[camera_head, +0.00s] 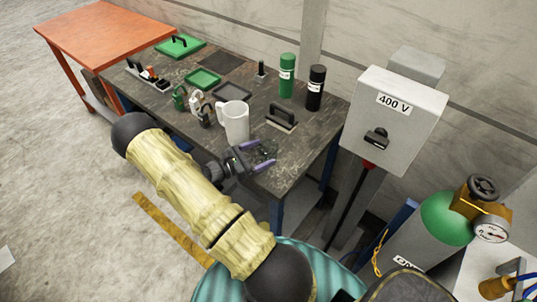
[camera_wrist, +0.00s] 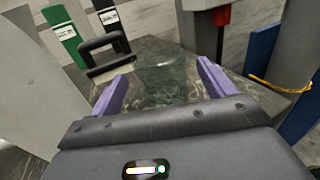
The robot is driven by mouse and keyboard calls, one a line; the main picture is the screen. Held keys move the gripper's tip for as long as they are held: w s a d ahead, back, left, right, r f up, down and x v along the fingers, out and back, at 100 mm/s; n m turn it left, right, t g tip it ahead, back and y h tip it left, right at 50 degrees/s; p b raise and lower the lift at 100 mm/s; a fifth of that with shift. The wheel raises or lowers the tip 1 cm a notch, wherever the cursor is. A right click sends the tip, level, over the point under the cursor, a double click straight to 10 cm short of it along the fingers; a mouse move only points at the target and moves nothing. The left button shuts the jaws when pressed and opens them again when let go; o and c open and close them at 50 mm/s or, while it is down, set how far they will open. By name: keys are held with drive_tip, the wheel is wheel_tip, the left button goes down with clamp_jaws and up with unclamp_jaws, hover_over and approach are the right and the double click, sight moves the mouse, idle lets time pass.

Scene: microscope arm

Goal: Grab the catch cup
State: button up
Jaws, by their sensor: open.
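A clear, see-through cup-like thing (camera_head: 268,149) stands near the front right of the dark workbench, and I take it to be the catch cup. In the wrist view it shows faintly as a clear greenish shape (camera_wrist: 165,78) between the fingers; its outline is hard to make out. My gripper (camera_head: 263,155) is open, with its purple fingers on either side of the clear shape. The wrist view shows the two fingers (camera_wrist: 163,80) apart. I cannot tell whether either finger touches it.
A white jug (camera_head: 235,121) stands left of my gripper on the workbench (camera_head: 305,150). A black-handled block (camera_head: 282,117), a green bottle (camera_head: 287,76) and a black bottle (camera_head: 316,88) stand behind. Padlocks (camera_head: 196,102) and green trays (camera_head: 203,79) lie farther left. A 400 V box (camera_head: 393,120) is right.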

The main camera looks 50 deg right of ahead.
sight(276, 147)
drive_tip(key=p+x, duration=0.2)
drive_tip(key=x, duration=0.3)
drive_tip(key=shift+s+r, duration=0.1)
drive_tip(key=shift+s, duration=0.05)
idle(0.3)
drive_tip(key=c, duration=1.1)
